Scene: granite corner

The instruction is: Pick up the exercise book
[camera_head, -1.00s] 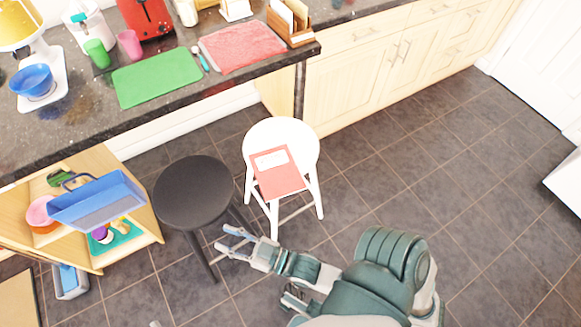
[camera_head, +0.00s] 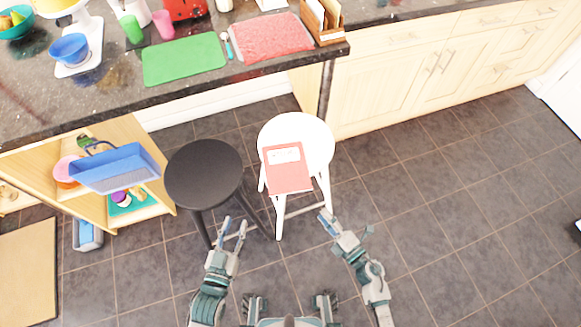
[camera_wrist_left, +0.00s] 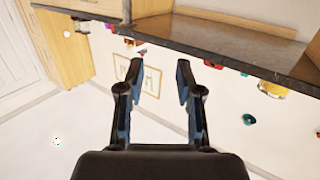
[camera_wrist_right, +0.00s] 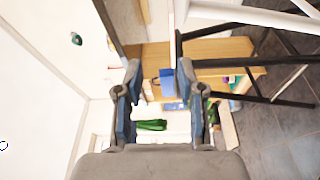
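The exercise book (camera_head: 288,172) is salmon red with a white label. It lies flat on the white stool (camera_head: 315,140) in the head view, its near edge around the front of the seat. My left gripper (camera_head: 234,226) is left of and nearer than the book, in front of the black stool. My right gripper (camera_head: 347,226) is to the right of and nearer than the book. Both are apart from it. The wrist views show the left fingers (camera_wrist_left: 159,72) and right fingers (camera_wrist_right: 159,72) spread with nothing between them. Neither wrist view clearly shows the book.
A black stool (camera_head: 203,174) stands close left of the white one. Further left is an open wooden shelf unit with a blue basket (camera_head: 115,168). The granite counter (camera_head: 110,100), with a green mat (camera_head: 183,59), runs behind the stools. Tiled floor (camera_head: 440,200) is clear at right.

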